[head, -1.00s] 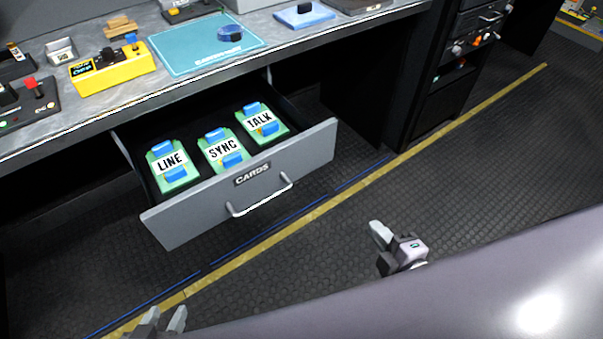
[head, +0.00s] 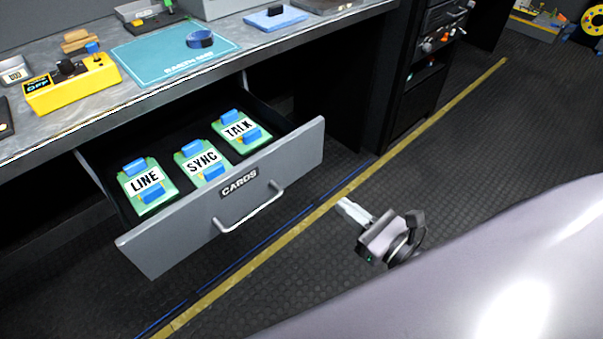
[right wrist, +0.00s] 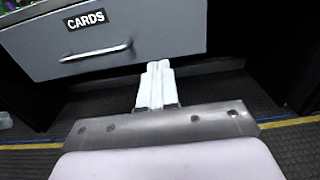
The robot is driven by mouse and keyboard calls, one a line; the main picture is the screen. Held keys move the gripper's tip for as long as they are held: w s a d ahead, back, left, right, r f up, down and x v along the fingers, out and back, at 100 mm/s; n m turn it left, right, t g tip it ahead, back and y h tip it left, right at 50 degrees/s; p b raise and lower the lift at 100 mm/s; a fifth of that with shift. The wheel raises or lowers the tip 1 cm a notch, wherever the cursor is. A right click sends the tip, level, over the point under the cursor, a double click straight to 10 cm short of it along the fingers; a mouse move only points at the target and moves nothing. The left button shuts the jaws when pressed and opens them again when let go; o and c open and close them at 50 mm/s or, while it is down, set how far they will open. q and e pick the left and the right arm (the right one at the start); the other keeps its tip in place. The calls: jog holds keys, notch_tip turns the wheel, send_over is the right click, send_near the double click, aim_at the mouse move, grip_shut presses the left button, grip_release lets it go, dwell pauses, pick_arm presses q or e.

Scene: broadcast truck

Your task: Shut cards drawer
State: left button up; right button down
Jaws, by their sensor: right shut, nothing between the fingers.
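The grey cards drawer (head: 220,223) stands pulled out below the worktop, with a "CARDS" label and a bar handle (head: 249,209) on its front. Inside lie three green cards with blue clips: LINE (head: 146,183), SYNC (head: 203,161) and TALK (head: 240,131). My right gripper (head: 345,207) is shut and empty, to the right of the drawer front and apart from it. In the right wrist view the shut fingers (right wrist: 157,68) point toward the drawer front (right wrist: 165,30), with the handle (right wrist: 97,52) to their left. My left gripper is not in view.
The worktop above holds a yellow box (head: 72,83), a teal mat (head: 150,62) and other gear. A black equipment rack (head: 425,80) stands to the right of the drawer. The dark floor with a yellow line (head: 290,236) is open in front.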

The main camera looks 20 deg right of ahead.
send_near(294, 166)
jog(key=x, duration=0.5)
jog(key=shift+d+p, duration=0.1)
jog(key=shift+p, duration=0.2)
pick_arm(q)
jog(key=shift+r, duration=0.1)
pick_arm(e)
jog(key=shift+x, duration=1)
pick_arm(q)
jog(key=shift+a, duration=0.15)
